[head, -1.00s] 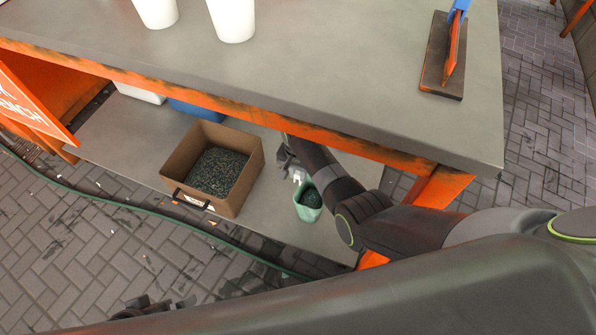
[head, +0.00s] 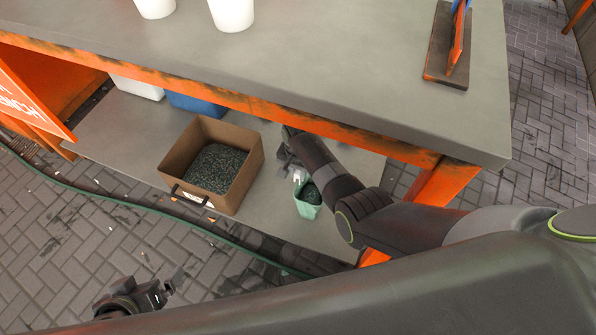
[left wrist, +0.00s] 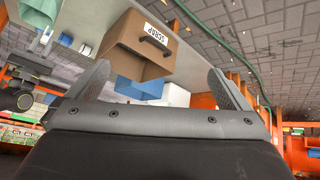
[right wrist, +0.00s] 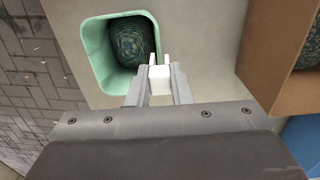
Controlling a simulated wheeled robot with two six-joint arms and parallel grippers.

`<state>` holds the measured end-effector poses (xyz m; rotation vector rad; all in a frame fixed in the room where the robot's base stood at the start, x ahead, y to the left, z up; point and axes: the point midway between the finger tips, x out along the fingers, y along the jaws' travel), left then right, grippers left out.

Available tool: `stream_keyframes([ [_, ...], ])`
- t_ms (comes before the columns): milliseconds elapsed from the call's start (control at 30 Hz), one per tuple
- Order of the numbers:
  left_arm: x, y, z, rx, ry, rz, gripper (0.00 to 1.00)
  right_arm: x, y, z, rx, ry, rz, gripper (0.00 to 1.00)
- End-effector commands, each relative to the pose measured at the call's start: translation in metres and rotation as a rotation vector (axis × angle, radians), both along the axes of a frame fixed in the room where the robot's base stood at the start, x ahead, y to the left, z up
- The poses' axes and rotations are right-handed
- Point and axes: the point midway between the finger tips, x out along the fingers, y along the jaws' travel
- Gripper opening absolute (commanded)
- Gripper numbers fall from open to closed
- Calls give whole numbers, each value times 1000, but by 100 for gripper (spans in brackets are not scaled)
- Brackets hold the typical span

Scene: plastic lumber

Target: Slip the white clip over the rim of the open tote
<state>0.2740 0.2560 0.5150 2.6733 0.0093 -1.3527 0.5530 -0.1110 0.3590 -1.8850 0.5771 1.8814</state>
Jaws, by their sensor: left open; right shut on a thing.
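The open tote (head: 309,207) is a small pale green bin with dark granules inside, standing on the lower shelf. My right gripper (head: 293,170) is shut on the white clip (right wrist: 160,84). In the right wrist view the clip's two prongs point at the near right corner of the tote's rim (right wrist: 92,60). I cannot tell whether the prongs straddle the wall or sit just above it. My left gripper (head: 168,290) is open and empty, out over the paving in front of the shelf. It also shows spread wide in the left wrist view (left wrist: 165,88).
A brown scrap box (head: 240,180) of dark granules stands left of the tote. White (head: 137,88) and blue (head: 196,104) containers sit behind it. The orange-edged bench top (head: 330,75) overhangs the shelf. A green hose (head: 120,208) crosses the paving.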

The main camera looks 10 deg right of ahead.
Motion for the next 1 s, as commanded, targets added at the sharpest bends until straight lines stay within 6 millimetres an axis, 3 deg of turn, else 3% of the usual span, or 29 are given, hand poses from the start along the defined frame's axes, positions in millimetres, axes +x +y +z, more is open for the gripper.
stream_keyframes([
  [1000, 48, 13, 41, 72, -312, 30, 100, 0, 0, -12, 0, 0, 0, 0],
])
